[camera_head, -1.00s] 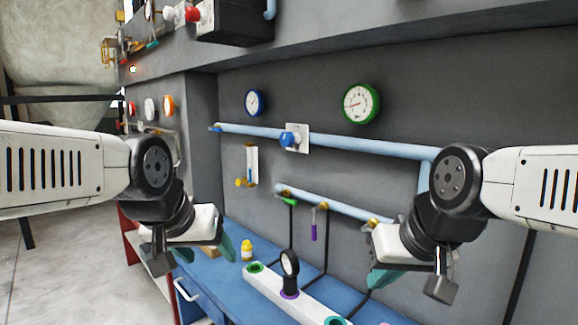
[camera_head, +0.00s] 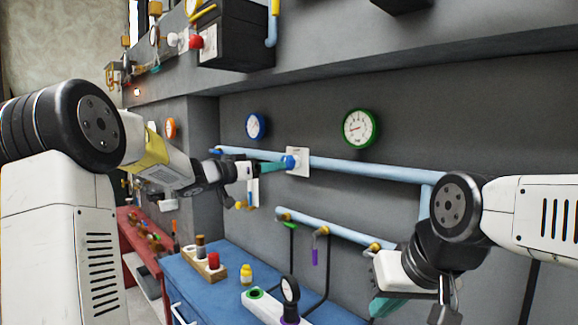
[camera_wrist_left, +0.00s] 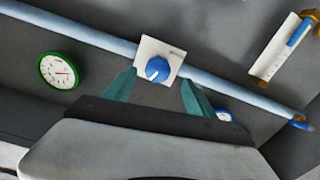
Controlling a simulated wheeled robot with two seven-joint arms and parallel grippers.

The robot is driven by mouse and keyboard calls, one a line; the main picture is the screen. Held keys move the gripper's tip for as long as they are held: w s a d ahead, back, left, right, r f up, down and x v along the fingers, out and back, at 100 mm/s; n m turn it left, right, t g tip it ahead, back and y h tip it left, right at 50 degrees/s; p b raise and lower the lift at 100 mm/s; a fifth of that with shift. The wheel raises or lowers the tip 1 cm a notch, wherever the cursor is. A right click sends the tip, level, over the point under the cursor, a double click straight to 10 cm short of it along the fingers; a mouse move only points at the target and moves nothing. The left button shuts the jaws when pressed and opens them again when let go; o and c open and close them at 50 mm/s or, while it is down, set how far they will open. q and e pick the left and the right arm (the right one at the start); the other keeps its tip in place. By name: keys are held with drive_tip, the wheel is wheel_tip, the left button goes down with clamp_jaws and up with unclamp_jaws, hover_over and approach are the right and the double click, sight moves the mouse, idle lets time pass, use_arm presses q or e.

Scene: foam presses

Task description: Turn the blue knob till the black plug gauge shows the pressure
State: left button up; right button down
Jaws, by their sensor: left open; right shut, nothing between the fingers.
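The blue knob (camera_head: 289,162) sits on a white square plate on the light-blue wall pipe. In the left wrist view the blue knob (camera_wrist_left: 158,69) shows ahead, between the open teal fingers of my left gripper (camera_wrist_left: 158,78). In the head view my left gripper (camera_head: 279,164) points at the knob from the left, its tips close to it; I cannot tell whether they touch. The black plug gauge (camera_head: 289,289) stands in the white socket strip on the blue bench; its dial is too small to read. My right gripper (camera_head: 385,306) is shut and empty, low at the right.
A green-rimmed gauge (camera_head: 360,128) and a blue-rimmed gauge (camera_head: 255,125) hang above the pipe (camera_head: 380,171). A lower pipe (camera_head: 335,228) carries hoses and a purple handle. A yellow bottle (camera_head: 246,274) and a wooden block with bottles stand on the bench (camera_head: 222,305).

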sight(288, 164)
use_arm(q)
drive_tip(key=x, duration=0.8)
drive_tip(key=shift+s, duration=0.1)
drive_tip(key=shift+f, duration=0.1)
drive_tip(key=c, duration=1.4)
